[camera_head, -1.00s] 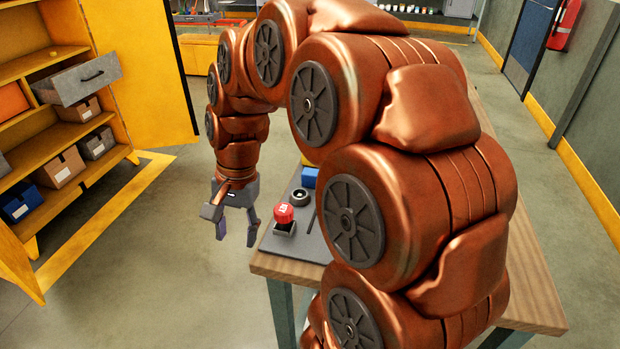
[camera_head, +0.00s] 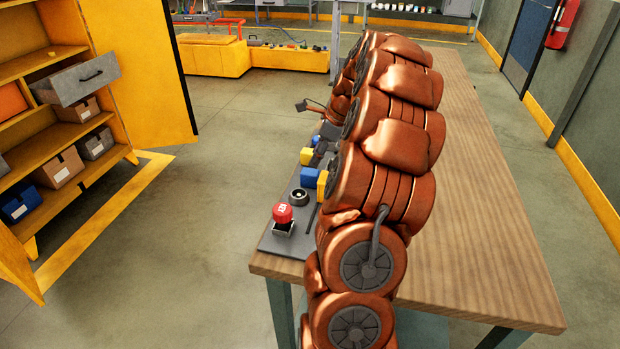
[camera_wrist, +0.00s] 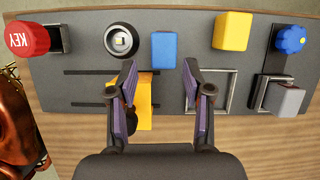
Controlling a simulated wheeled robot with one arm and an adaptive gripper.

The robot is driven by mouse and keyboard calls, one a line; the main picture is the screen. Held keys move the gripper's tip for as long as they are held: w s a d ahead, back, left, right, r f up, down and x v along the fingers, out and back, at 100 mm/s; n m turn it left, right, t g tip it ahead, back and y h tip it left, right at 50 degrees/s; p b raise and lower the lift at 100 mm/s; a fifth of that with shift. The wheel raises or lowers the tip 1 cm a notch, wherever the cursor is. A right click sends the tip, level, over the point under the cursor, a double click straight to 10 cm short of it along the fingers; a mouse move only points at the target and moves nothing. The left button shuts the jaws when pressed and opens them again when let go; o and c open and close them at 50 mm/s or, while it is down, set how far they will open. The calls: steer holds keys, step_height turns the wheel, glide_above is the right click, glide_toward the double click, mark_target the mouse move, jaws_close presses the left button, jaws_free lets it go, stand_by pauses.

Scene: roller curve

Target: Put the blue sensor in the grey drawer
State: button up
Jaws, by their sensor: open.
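The blue sensor appears to be the small blue block on the dark panel in the wrist view (camera_wrist: 164,50); it also shows in the head view (camera_head: 309,176). My gripper (camera_wrist: 159,75) is open and empty over the panel. The blue block lies just beyond its fingertips, in line with the gap; contact cannot be told. In the head view my arm hides most of the gripper. The grey drawer (camera_head: 78,80) is pulled out of the yellow cabinet at the left; its inside is barely seen.
The panel (camera_wrist: 80,110) also carries a red KEY button (camera_wrist: 27,38), a round black socket (camera_wrist: 121,39), a yellow block (camera_wrist: 232,30), a blue knob (camera_wrist: 291,39) and a yellow piece (camera_wrist: 145,100) between my fingers. Open floor (camera_head: 200,220) separates wooden table (camera_head: 480,240) and cabinet (camera_head: 75,150).

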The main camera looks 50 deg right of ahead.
mark_target(311, 171)
steer(key=shift+w+f+m+p, duration=0.1)
steer(key=shift+w+f+p, duration=0.1)
steer(key=shift+f, duration=0.4)
steer(key=shift+w+f+m+p, duration=0.15)
steer(key=shift+f+p, duration=0.1)
steer(key=shift+f, duration=0.4)
steer(key=shift+w+f+m+p, duration=0.1)
steer(key=shift+w+f+p, duration=0.1)
steer(key=shift+f, duration=0.4)
steer(key=p+x, duration=0.1)
steer(key=x, duration=0.3)
steer(key=shift+c, duration=0.3)
jaws_close()
